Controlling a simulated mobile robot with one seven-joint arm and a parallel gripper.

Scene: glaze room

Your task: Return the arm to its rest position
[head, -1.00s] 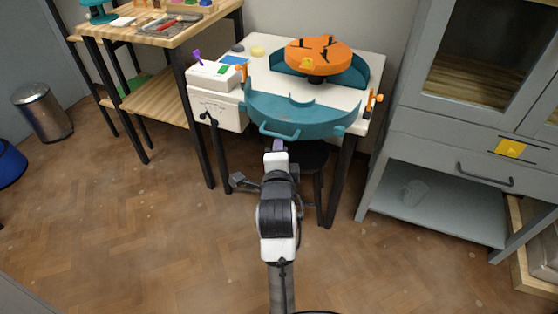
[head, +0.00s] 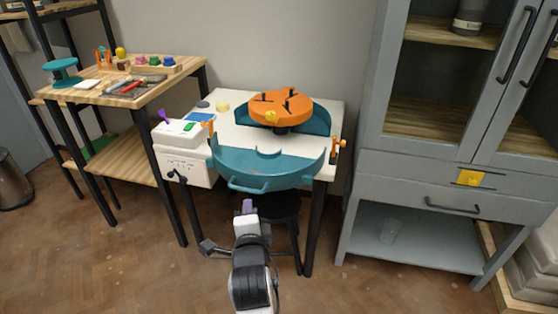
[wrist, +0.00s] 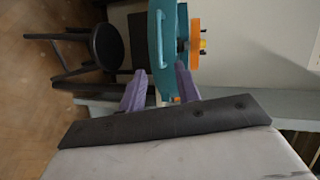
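My arm reaches forward in the lower middle of the head view. My gripper (head: 247,206) is at its far end, in front of the teal splash tray of the pottery wheel, and looks small there. In the wrist view its two purple fingers (wrist: 160,92) stand apart with nothing held between them. The teal tray (wrist: 154,40) and the orange wheel head (wrist: 194,42) show beyond the fingers, sideways in that view.
The wheel table (head: 325,112) stands ahead with a black stool (head: 278,208) under it. A wooden workbench (head: 190,70) is at left, a grey cabinet (head: 400,166) at right. Open wooden floor (head: 100,270) lies at lower left.

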